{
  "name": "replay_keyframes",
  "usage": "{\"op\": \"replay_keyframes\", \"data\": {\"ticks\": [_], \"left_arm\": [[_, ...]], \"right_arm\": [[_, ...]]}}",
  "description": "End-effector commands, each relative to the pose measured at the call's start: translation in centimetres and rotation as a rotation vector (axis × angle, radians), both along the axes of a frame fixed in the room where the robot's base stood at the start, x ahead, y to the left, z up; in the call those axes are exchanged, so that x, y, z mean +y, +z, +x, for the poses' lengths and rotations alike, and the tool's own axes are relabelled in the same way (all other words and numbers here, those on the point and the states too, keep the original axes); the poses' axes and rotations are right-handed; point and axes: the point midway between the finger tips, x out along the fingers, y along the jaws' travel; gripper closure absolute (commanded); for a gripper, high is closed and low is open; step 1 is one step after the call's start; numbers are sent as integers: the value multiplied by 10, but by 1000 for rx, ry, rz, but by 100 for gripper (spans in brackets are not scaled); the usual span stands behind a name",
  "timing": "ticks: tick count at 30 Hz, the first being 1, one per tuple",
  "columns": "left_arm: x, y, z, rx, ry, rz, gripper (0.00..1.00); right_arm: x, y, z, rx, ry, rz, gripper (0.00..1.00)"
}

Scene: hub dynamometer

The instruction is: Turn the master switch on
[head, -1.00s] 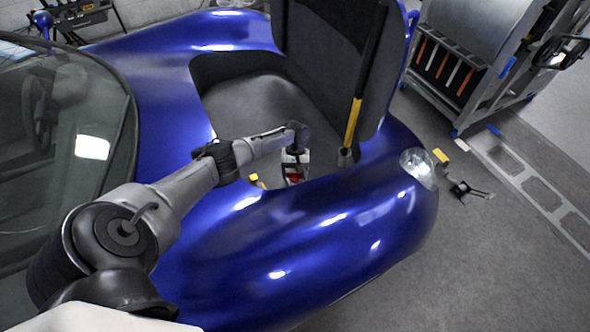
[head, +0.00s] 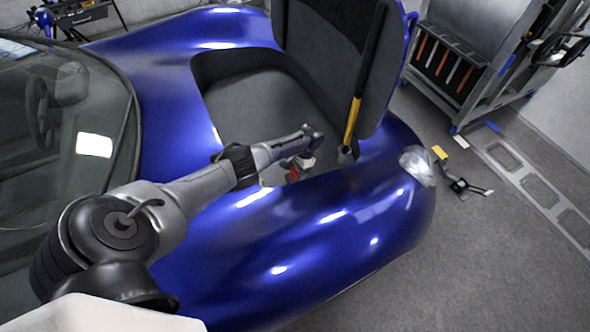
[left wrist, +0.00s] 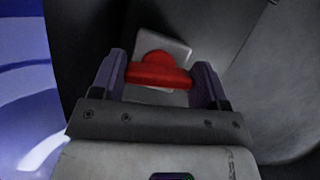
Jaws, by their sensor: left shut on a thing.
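The master switch has a red T-shaped handle (left wrist: 158,70) on a pale square plate (left wrist: 176,50), seen in the left wrist view. My left gripper (left wrist: 159,80) has one finger on each side of the red handle and is shut on it. In the head view my left arm reaches over the blue fender into the car's open front compartment, with the gripper (head: 298,166) low near its front edge. A bit of red (head: 293,174) shows beside the gripper there; the arm hides most of the switch. My right gripper is not in view.
The blue car body (head: 330,230) surrounds the compartment. The raised lid (head: 325,50) stands behind it, with a black and yellow strut (head: 352,119) to the right of my gripper. A grey tool cart (head: 460,75) stands at the back right.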

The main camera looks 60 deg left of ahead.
Motion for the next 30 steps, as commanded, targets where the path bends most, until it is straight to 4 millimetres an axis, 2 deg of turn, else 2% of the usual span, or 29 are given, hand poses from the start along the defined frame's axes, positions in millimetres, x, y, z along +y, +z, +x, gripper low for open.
{"op": "replay_keyframes", "data": {"ticks": [12,29,30], "left_arm": [[0,1,1,-3,-165,0,56],[0,1,1,-3,-188,-1,56],[0,1,1,-3,-188,-1,28]], "right_arm": [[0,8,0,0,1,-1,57],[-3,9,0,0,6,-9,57],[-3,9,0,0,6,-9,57]]}}
